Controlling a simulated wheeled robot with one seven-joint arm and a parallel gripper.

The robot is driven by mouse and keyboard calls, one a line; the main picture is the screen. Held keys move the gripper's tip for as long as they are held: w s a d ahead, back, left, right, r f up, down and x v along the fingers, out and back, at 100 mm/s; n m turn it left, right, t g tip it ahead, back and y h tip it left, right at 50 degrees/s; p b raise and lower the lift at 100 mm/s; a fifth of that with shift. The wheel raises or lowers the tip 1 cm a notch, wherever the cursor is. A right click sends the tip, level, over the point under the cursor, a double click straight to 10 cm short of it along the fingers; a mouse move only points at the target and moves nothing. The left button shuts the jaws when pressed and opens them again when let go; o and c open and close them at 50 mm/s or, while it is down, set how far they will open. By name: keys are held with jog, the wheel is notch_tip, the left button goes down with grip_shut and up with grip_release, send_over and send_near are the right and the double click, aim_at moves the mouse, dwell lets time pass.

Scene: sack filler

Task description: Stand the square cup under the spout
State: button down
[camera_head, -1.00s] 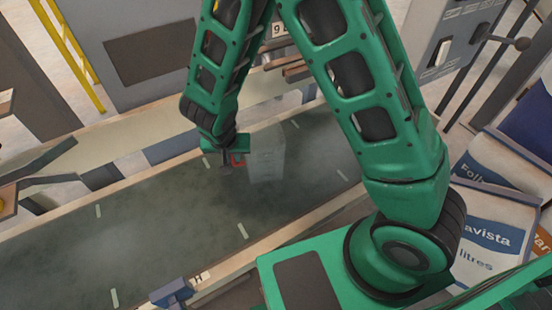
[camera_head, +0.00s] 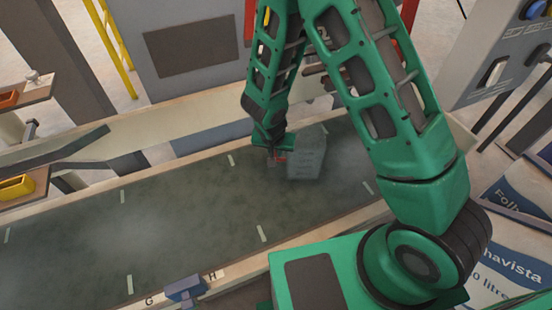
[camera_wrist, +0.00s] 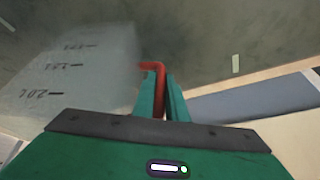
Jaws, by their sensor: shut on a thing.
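The square cup (camera_head: 308,153) is a pale, see-through grey measuring cup. It is over the dark grey-green belt, right of centre in the head view; whether it touches the belt I cannot tell. In the wrist view the cup (camera_wrist: 80,75) fills the left side, with dark volume marks such as 2.0 L. It has a red handle (camera_wrist: 151,67). My gripper (camera_head: 277,157) is at the cup's left side in the head view, and in the wrist view its green fingers (camera_wrist: 161,90) are shut on the handle. No spout can be made out.
The long belt (camera_head: 190,205) has pale tick marks and a raised pale rail along its far side. A blue clamp (camera_head: 186,288) sits on the near edge by letters G and H. Yellow (camera_head: 16,187) and orange trays stand left. Printed sacks (camera_head: 510,255) lie at the right.

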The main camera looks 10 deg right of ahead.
aim_at(277, 159)
jog(key=shift+w+d+f, duration=0.1)
jog(key=shift+d+f, duration=0.05)
jog(key=shift+d, duration=0.05)
jog(key=shift+f, duration=1.95)
jog(key=c, duration=1.8)
grip_release()
jog(key=shift+o, duration=0.2)
jog(key=v, duration=1.2)
